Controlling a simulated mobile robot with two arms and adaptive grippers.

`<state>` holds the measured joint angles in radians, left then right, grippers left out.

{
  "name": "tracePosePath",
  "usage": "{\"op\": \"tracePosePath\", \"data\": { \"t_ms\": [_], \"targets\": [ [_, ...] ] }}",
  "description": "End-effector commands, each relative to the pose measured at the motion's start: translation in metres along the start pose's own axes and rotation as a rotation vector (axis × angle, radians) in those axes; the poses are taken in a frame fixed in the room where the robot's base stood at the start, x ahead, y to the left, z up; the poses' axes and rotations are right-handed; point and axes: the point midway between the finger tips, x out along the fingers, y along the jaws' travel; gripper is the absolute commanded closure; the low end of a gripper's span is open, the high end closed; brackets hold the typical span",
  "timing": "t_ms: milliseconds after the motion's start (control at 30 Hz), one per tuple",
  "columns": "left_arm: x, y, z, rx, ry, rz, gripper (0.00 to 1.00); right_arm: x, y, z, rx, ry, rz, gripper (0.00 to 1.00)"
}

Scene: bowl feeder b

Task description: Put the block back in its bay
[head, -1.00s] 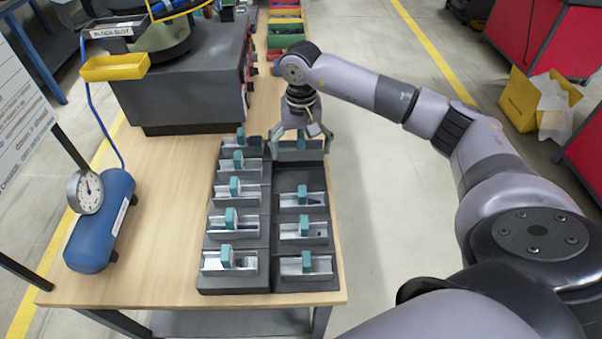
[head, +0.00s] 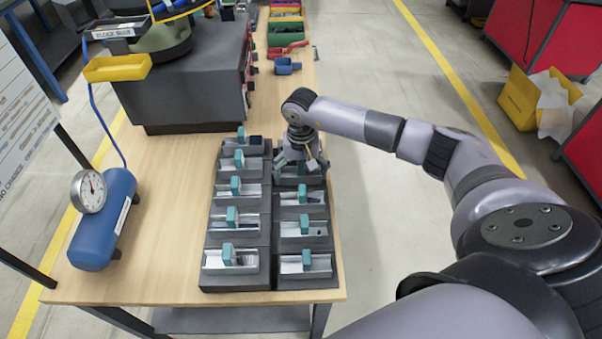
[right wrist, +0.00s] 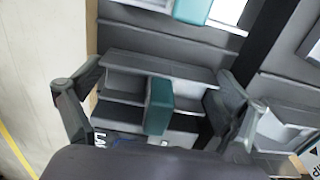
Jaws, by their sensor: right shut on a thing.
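My right gripper (head: 300,163) is at the far end of the right-hand column of the dark rack (head: 268,283). It is shut on a grey block with a pale channel and a teal tab. In the right wrist view the block (right wrist: 150,66) lies crosswise between the two fingers, its teal tab (right wrist: 158,105) in the middle. The block is at the rack's far right bay, low over it or in it; I cannot tell whether it is fully seated. The gripper hides part of the block and bay. My left gripper is not in view.
Several similar blocks with teal tabs fill the rack, such as one at the near right (head: 306,264). A blue tank with a gauge (head: 104,222) stands at the left. A grey machine base (head: 185,90) stands behind. The table (head: 165,230) is bare between tank and rack.

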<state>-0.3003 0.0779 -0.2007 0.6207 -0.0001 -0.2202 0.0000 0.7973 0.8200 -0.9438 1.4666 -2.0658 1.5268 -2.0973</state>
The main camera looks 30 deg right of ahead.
Motion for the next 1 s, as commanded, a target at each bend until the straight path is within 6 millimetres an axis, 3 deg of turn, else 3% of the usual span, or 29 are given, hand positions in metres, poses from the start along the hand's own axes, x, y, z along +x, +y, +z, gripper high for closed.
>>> {"op": "tracePosePath", "data": {
  "t_ms": [67,100,200,700,1000],
  "targets": [
    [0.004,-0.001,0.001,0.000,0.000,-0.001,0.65,0.003,0.000,0.000,0.000,0.001,-0.001,0.45],
    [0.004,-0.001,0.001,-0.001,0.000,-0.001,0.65,0.004,0.000,0.000,0.000,0.000,0.000,0.08],
    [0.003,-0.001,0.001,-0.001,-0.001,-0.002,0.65,0.003,0.000,0.000,0.000,0.000,0.000,0.01],
    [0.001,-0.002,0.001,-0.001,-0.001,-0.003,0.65,-0.006,0.000,-0.001,0.000,0.002,-0.001,0.00],
    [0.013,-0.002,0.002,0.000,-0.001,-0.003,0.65,-0.068,0.000,-0.002,-0.001,0.006,-0.003,0.00]
  ]
}}
